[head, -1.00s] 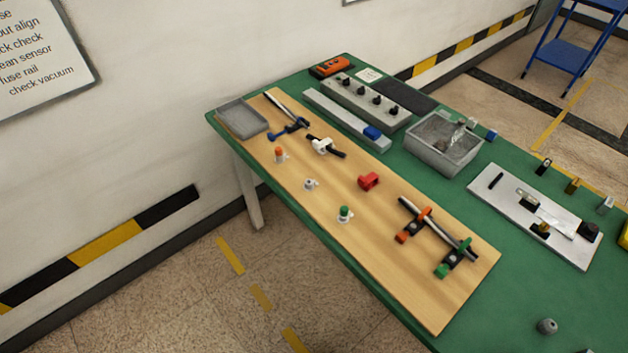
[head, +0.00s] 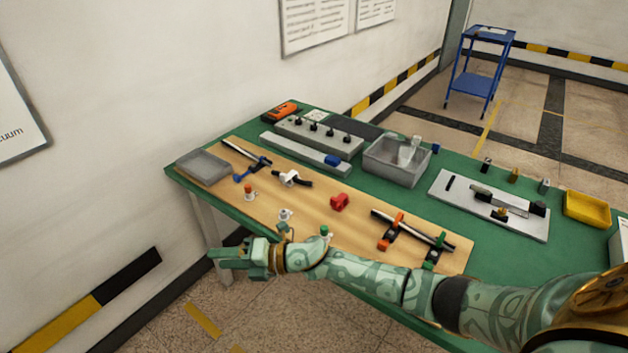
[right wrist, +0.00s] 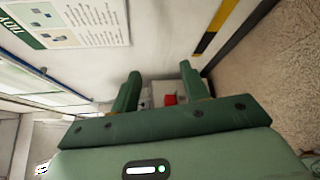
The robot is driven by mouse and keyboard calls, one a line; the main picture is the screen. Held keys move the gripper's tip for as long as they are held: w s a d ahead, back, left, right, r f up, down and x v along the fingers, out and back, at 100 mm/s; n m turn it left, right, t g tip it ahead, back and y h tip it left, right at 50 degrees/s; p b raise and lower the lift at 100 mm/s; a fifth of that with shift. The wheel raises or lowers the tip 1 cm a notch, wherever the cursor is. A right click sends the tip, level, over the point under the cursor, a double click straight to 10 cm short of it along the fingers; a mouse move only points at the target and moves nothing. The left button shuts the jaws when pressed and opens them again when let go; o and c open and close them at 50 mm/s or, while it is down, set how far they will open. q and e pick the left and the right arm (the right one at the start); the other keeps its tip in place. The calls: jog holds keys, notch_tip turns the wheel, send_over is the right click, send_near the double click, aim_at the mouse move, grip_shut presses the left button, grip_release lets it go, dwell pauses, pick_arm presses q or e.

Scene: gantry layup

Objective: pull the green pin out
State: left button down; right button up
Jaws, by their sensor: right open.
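The green pin (head: 325,231) stands in the wooden board (head: 310,205), near its front edge. Only its green top shows well, as my right forearm crosses in front of its lower part. My right gripper (head: 222,258) is open and empty. In the head view it appears left of the green pin, in front of the board's edge, with its fingers pointing left. In the right wrist view its two fingers (right wrist: 158,78) stand apart, facing a wall and floor; the pin does not show there. My left gripper is not in view.
An orange-topped pin (head: 249,191) and a white one (head: 285,214) stand on the board. A grey tray (head: 204,166) is at the left end.

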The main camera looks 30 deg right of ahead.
notch_tip(320, 180, up, 3)
jog(key=n+g, duration=0.5)
jog(key=n, duration=0.3)
notch_tip(320, 180, up, 10)
jog(key=n+g+h+b, duration=0.4)
jog(key=n+h, duration=0.6)
jog(key=h, duration=0.3)
send_over(325, 227)
pick_arm(q)
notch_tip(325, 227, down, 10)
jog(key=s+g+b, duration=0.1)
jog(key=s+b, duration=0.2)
jog(key=b, duration=0.2)
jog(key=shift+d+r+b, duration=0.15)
jog(key=shift+b, duration=0.15)
pick_arm(e)
notch_tip(325, 227, down, 16)
jog(key=shift+r, duration=0.1)
grip_shut()
